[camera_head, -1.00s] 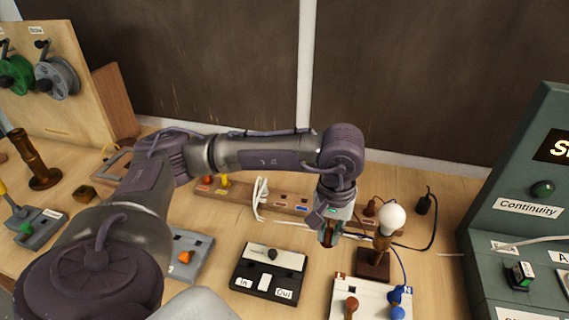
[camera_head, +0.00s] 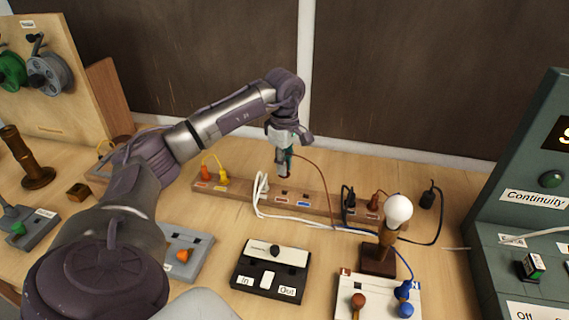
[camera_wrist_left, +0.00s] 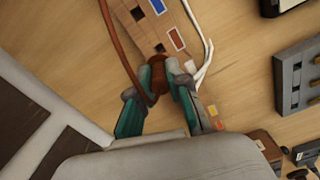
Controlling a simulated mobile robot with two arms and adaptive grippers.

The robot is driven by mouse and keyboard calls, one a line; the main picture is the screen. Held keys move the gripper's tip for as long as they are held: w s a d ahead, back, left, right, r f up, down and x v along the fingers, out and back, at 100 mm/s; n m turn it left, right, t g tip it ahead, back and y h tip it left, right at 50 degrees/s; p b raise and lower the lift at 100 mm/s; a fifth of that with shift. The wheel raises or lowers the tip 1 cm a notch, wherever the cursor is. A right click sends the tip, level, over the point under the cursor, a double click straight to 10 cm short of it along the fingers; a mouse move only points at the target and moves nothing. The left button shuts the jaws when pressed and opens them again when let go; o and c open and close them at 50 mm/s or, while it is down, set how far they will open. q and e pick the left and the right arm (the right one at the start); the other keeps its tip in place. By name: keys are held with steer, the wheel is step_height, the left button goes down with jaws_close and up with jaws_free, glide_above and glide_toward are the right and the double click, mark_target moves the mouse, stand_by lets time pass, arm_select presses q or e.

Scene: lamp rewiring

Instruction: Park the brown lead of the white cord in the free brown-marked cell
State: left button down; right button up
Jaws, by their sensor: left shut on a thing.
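My left gripper (camera_head: 285,174) is shut on the brown lead's plug (camera_wrist_left: 158,72), above the wooden strip (camera_head: 235,190). The brown lead (camera_head: 318,166) arches from the gripper down to the right. The strip has a brown-marked cell (camera_wrist_left: 177,39) and a blue-marked cell (camera_wrist_left: 157,7), with dark openings beside the labels. In the left wrist view the plug is just short of the brown-marked cell's opening; I cannot tell its height above it. The white cord (camera_head: 290,216) lies along the front of the strip. My right gripper is not in view.
Orange-yellow leads (camera_head: 222,177) sit in the strip's left part; black and brown plugs (camera_head: 374,201) sit at its right. The bulb (camera_head: 398,211) on its brown stand is front right. A black switch box (camera_head: 270,272) and a white terminal board (camera_head: 378,299) stand in front.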

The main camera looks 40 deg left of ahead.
arm_select(q)
steer(key=shift+f+b, duration=1.35)
steer(key=shift+f, duration=0.5)
steer(key=shift+f+b, duration=0.45)
steer(key=shift+f, duration=0.35)
steer(key=shift+f, duration=0.55)
steer(key=c, duration=1)
jaws_free()
steer(key=shift+c, duration=0.2)
steer(key=shift+r, duration=0.15)
step_height(320, 180, up, 12)
steer(key=shift+f, duration=0.15)
